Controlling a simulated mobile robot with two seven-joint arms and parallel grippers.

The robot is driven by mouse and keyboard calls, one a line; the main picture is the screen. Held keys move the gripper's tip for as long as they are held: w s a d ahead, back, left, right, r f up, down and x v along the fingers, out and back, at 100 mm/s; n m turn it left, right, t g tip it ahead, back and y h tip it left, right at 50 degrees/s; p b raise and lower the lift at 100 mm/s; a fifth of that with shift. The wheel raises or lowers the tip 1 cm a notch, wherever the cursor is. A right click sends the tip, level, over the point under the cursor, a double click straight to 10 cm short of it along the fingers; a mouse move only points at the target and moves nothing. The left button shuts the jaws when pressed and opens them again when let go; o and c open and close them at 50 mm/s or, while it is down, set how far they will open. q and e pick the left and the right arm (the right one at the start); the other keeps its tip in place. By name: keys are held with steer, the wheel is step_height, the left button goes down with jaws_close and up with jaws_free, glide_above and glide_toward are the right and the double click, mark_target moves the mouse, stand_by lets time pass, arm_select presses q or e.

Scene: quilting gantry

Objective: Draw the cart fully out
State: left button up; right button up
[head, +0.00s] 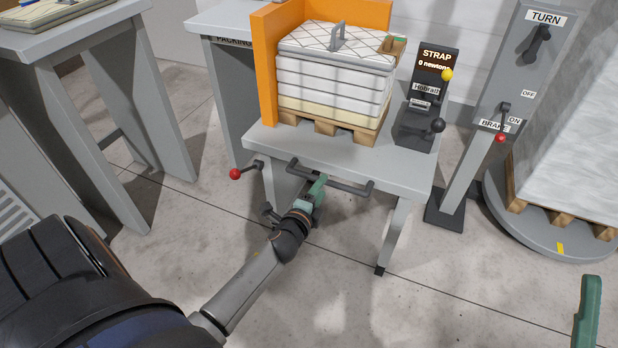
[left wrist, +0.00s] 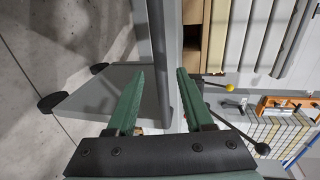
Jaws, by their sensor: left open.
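The cart appears to be the grey table-like stand (head: 400,172) with a dark handle bar (head: 345,185) along its front edge. My left gripper (head: 318,187) is at the left half of this bar, its green fingers close to it. In the left wrist view the open fingers (left wrist: 160,80) show with the dark bar (left wrist: 163,45) running between them; contact cannot be told. My right gripper (head: 588,310) shows only as one green finger at the lower right, away from the cart.
A wooden pallet (head: 335,127) with stacked white layers stands on the cart by an orange guard (head: 266,65). A red-knobbed lever (head: 236,174) sticks out left of the handle. A STRAP console (head: 420,115) and a TURN post (head: 520,70) stand right. Floor in front is clear.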

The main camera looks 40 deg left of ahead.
arm_select(q)
steer(key=p+v, duration=0.1)
steer(key=v, duration=0.8)
arm_select(e)
steer(key=w+f+m+g+h, duration=0.1)
steer(key=w+f+m+h, duration=0.3)
steer(key=f, duration=0.4)
steer(key=shift+w+d+f+m+h, duration=0.3)
steer(key=shift+w+d+h, duration=0.2)
steer(key=shift+h, duration=0.5)
steer(key=shift+r, duration=0.1)
